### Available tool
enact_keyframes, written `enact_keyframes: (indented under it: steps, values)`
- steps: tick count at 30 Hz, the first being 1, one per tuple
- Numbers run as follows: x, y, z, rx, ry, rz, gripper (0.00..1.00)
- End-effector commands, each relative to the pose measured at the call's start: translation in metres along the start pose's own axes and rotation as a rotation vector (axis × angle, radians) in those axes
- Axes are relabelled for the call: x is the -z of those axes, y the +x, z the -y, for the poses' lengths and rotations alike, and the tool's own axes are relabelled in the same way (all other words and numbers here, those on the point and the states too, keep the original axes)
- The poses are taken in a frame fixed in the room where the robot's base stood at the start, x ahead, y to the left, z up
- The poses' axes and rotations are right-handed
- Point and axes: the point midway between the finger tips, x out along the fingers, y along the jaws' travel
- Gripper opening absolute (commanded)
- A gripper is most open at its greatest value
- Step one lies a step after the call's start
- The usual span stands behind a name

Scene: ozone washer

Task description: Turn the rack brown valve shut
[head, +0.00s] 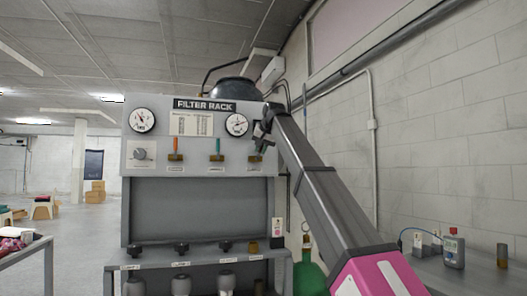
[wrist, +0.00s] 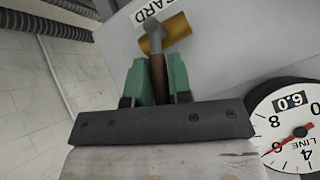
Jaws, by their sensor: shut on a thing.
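The filter rack (head: 148,182) stands ahead with three valves in a row on its upper panel. The brown valve is the rightmost; its brass body (head: 257,158) shows just below my gripper (head: 262,137). In the wrist view, my gripper's green fingers (wrist: 157,82) are shut around the brown handle (wrist: 158,72). The handle joins the brass body (wrist: 166,34) by a grey hub and stands crosswise to that body. In the head view the handle is mostly hidden by my gripper and points roughly up from the body.
An orange-handled valve (head: 175,147) and a green-handled valve (head: 217,147) sit to the left, handles upright. A gauge (head: 236,124) is close by, up and left of my gripper. A shelf with black knobs (head: 182,247) lies below. A side table (head: 478,278) stands at right.

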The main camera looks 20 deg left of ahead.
Motion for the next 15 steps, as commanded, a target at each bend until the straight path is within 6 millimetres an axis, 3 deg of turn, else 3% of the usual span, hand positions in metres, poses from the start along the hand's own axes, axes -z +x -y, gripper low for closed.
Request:
enact_keyframes:
  steps: [15]
  values:
    - [-0.0043,-0.0002,0.0134,-0.205,-0.205,-0.057,0.0]
